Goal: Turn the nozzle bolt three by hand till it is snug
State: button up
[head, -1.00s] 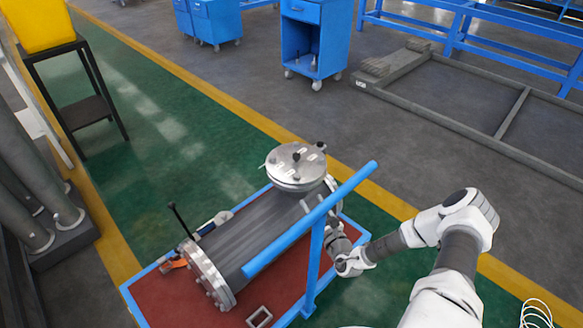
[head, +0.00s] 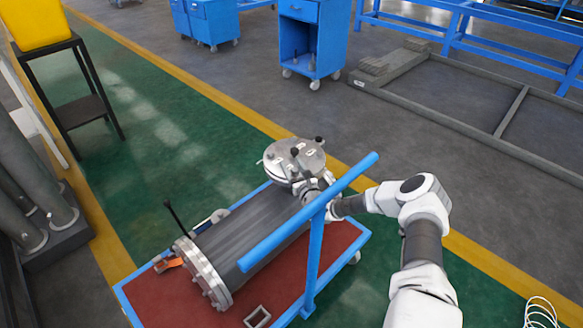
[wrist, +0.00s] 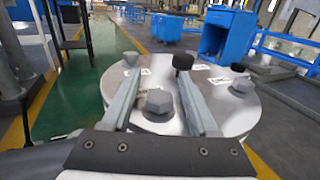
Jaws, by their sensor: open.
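The shell (head: 240,235) lies on a cart, its round nozzle cover (head: 283,162) facing up. The wrist view shows the cover (wrist: 222,105) close, with several bolts and small white labels too small to read. The nearest hex bolt (wrist: 158,103) stands between the fingers of my open gripper (wrist: 160,75), with gaps on both sides. Another bolt (wrist: 240,86) is at right and one (wrist: 130,60) at far left. A black knob (wrist: 183,62) shows by the right fingertip. I cannot tell which bolt is three. In the head view my gripper is at the cover's near right edge, partly hidden.
The cart's blue handle (head: 262,240) slants across in front of my wrist. Its red deck (head: 180,297) holds a small metal frame (head: 257,317). A yellow bin (head: 42,25) on a stand, blue cabinets (head: 312,40) and a grey floor frame (head: 460,125) stand farther off.

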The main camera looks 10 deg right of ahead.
jog(key=shift+w, duration=0.2)
grip_shut()
dwell(0.3)
jog(key=shift+r+m+h+p, duration=0.3)
jog(key=shift+h+p, duration=0.1)
jog(key=shift+p, duration=0.55)
jog(key=shift+d+f+m+h+p, duration=0.15)
jog(key=shift+f+m+h+p, duration=0.1)
jog(key=shift+m+h+p, duration=0.45)
grip_release()
